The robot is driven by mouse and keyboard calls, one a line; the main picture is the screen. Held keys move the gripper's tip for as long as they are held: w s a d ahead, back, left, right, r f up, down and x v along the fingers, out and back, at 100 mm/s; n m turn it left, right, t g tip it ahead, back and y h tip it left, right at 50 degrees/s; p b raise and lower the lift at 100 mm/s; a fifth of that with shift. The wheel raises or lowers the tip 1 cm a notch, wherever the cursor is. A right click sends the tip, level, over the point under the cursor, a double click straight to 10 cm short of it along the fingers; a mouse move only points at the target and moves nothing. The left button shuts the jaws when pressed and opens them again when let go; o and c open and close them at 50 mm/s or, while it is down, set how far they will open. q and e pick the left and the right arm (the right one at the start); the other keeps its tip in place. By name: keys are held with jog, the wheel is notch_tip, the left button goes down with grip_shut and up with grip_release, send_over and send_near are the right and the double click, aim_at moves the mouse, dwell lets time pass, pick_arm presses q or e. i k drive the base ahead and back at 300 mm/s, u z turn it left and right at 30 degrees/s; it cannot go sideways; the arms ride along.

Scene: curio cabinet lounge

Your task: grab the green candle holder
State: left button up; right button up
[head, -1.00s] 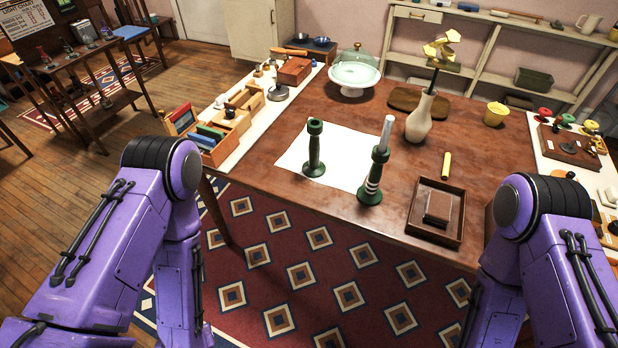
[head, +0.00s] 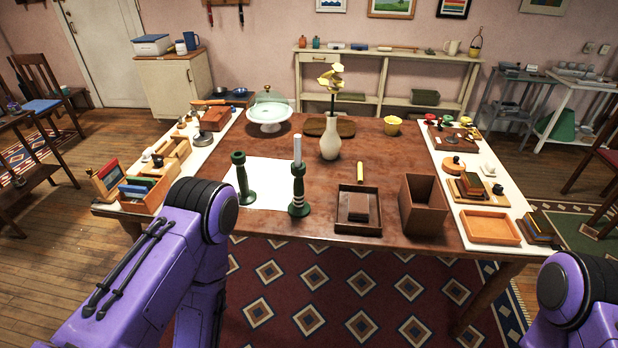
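Two green candle holders stand upright near the front left of the wooden table (head: 370,160). The left one is a plain green candle holder (head: 243,180) with no candle in it, on a white sheet (head: 272,176). The right one is a green candle holder with white bands (head: 299,193), holding a pale candle (head: 297,150). Both of my arms show only in part, low at the left and right edges. Both grippers are out of view, and nothing touches either holder.
A dark tray with a small box (head: 358,228), a tall brown box (head: 423,204) and a yellow stick (head: 360,172) are right of the holders. A white vase (head: 330,138) and a domed cake stand (head: 269,115) stand behind. Patterned rug lies in front.

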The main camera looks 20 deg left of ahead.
aim_at(247, 196)
jog(key=z, duration=0.5)
jog(key=i, duration=0.7)
jog(key=u, duration=1.35)
